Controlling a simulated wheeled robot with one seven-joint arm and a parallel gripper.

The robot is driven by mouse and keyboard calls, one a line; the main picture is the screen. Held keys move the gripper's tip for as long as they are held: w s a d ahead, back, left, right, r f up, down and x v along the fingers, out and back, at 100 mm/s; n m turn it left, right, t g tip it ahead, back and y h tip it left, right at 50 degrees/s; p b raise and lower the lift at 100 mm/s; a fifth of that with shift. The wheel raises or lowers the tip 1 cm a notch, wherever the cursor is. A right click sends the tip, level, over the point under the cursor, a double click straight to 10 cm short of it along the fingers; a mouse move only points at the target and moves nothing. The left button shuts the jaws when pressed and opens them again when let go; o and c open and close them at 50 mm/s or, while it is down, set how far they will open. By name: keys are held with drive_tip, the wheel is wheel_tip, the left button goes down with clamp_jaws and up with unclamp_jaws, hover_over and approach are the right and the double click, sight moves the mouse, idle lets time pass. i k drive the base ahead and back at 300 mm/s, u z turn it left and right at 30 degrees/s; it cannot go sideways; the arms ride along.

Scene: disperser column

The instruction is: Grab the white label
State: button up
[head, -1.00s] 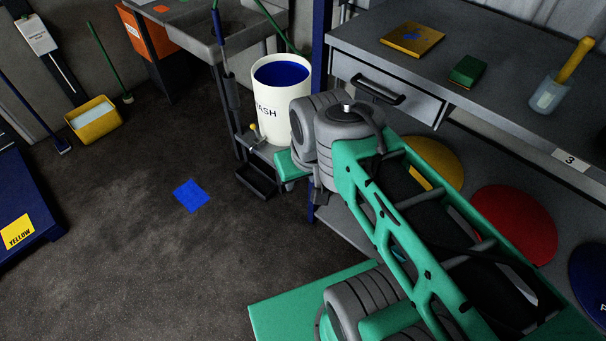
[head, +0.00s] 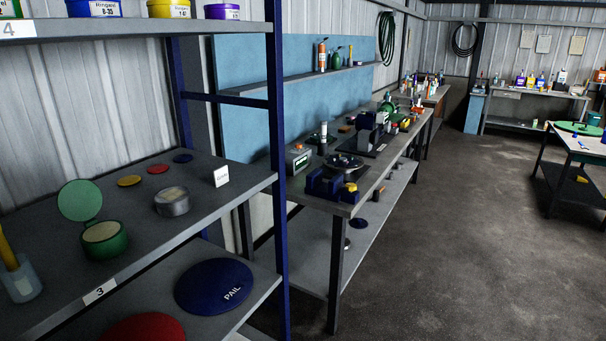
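A small white label (head: 221,176) with faint dark print stands upright near the right end of the middle shelf (head: 135,262). The print is too small to read. Another white label (head: 99,291), marked 3, is on the front edge of that shelf. A third white label (head: 18,28), marked 4, is on the front edge of the upper shelf at the top left. My gripper and arm are not in view.
An open green tin (head: 105,240) and a grey tin (head: 172,202) stand on the middle shelf. A blue post (head: 278,190) rises at its right end. A workbench (head: 345,200) with tools stands beyond.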

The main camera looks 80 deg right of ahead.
sight(221, 175)
drive_tip(key=u, duration=1.5)
drive_tip(key=k, duration=1.6)
drive_tip(key=z, duration=1.15)
